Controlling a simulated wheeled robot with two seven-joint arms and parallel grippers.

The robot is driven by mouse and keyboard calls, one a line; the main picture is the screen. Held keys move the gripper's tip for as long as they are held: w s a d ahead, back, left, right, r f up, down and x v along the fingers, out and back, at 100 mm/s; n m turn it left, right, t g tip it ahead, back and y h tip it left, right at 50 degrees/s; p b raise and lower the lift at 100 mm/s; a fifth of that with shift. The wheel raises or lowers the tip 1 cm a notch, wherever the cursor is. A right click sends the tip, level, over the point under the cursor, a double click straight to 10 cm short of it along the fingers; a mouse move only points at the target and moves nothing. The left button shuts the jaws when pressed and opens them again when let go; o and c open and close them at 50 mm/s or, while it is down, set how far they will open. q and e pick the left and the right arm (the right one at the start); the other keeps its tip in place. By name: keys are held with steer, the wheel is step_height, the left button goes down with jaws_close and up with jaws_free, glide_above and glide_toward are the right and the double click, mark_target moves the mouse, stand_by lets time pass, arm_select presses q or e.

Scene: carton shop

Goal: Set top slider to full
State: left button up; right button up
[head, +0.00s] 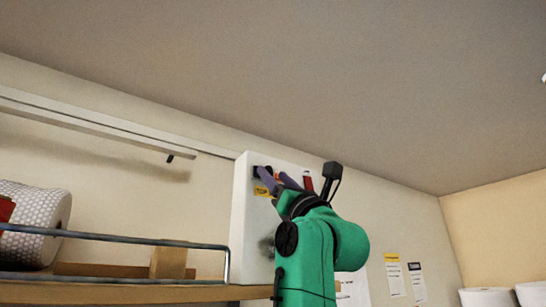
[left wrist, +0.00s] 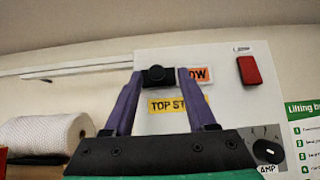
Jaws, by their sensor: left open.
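A white panel (head: 244,215) on the back wall carries the controls; it also shows in the left wrist view (left wrist: 222,110). A black slider knob (left wrist: 158,77) sits near the panel's upper left, above a yellow label reading "TOP S…" (left wrist: 165,106). An orange label ending in "OW" (left wrist: 198,75) is beside it, partly hidden by a finger. My left gripper (head: 272,176) is at the panel, open, with its purple fingers on either side of the knob in the left wrist view. I cannot tell whether they touch it. My right gripper is not in view.
A red switch (left wrist: 249,70) and a dial (left wrist: 267,140) marked "AMP" are to the right on the panel. A shelf with a metal rail (head: 120,238) holds a bubble-wrap roll (head: 38,215) at left. Posters (head: 393,274) hang on the wall at right.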

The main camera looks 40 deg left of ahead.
arm_select(q)
steer(key=shift+x, duration=0.75)
steer(key=shift+a+r, duration=0.1)
steer(key=shift+a, duration=0.05)
steer(key=shift+s+a, duration=0.15)
steer(key=shift+s, duration=0.15)
steer(key=c, duration=0.7)
steer(key=shift+w, duration=0.25)
jaws_close()
steer(key=shift+s, duration=0.1)
